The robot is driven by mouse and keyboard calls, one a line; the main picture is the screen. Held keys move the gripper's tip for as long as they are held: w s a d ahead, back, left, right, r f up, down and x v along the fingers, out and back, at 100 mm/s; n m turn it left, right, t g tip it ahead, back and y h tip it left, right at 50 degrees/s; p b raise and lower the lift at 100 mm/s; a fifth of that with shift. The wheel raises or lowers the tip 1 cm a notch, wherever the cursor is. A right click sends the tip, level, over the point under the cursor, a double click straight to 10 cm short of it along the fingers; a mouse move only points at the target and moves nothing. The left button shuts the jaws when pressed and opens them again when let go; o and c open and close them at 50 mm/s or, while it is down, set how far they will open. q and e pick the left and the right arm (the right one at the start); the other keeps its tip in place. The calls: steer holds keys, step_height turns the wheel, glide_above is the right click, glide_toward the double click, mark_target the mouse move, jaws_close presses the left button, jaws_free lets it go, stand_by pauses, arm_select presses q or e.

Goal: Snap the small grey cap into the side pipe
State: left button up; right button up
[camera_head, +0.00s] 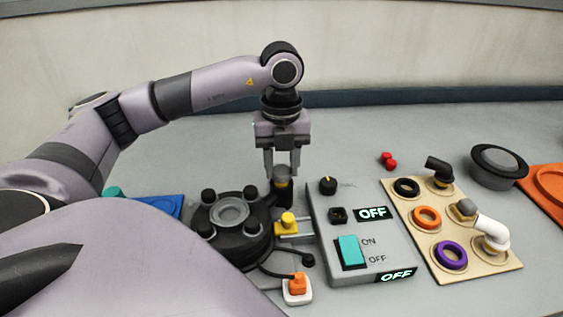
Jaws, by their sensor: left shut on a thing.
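My left gripper (281,173) hangs pointing down in the middle of the view. It is shut on a small grey cap (282,171), which shows between the fingertips. The cap is at the mouth of the black upright side pipe (284,190) beside the round black tank top (232,228). I cannot tell whether the cap sits in the pipe or just on its rim. My right gripper is not in view.
A grey control box (375,262) with two OFF displays stands just right of the pipe. A yellow knob (287,221) is close in front. A beige board (509,266) with rings and a white elbow pipe (490,232) lies right. The table behind the gripper is clear.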

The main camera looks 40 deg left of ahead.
arm_select(q)
steer(key=shift+f+b, duration=0.45)
steer(key=shift+f, duration=0.2)
stand_by(1.1)
steer(key=o, duration=1.8)
steer(key=shift+r, duration=0.15)
steer(key=shift+r+p, duration=2.9)
steer(key=shift+r, duration=0.55)
steer(key=shift+f, duration=0.1)
